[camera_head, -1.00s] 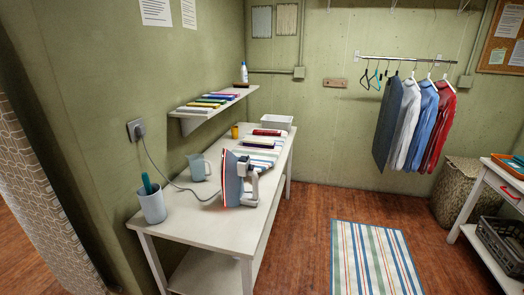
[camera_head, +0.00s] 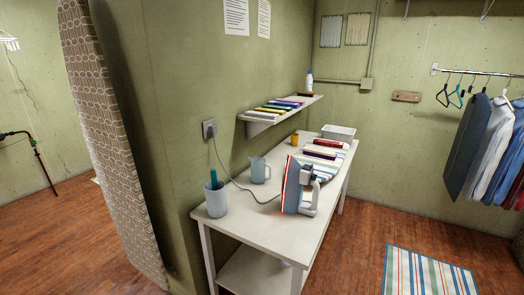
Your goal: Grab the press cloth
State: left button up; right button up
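I cannot tell for sure which cloth is the press cloth. Two small cloths, one grey-white (camera_head: 331,30) and one beige (camera_head: 357,28), appear to hang on the back wall. Several flat coloured pieces (camera_head: 280,107) lie in a row on the wall shelf (camera_head: 258,116). Striped folded fabric (camera_head: 325,164) lies on the white table, with a dark red item (camera_head: 328,143) at its far end. An iron (camera_head: 298,187) stands upright on its heel in front of the fabric. Neither of my grippers is in view.
The white table (camera_head: 262,215) also holds a grey cup (camera_head: 215,199), a jug (camera_head: 259,170) and a white bin (camera_head: 338,132). The iron's cord runs to a wall outlet (camera_head: 209,128). A tall patterned board (camera_head: 108,130) leans at left. Wooden floor is open around the striped rug (camera_head: 428,272).

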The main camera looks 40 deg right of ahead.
aim_at(319, 151)
jog(key=i+l, duration=0.1)
jog(key=l, duration=0.45)
jog(key=i+l, duration=0.1)
jog(key=l, duration=0.4)
jog(key=i+l, duration=0.1)
jog(key=l, duration=0.45)
jog(key=i+l, duration=0.1)
jog(key=l, duration=0.45)
jog(key=i+l, duration=0.1)
jog(key=l, duration=0.45)
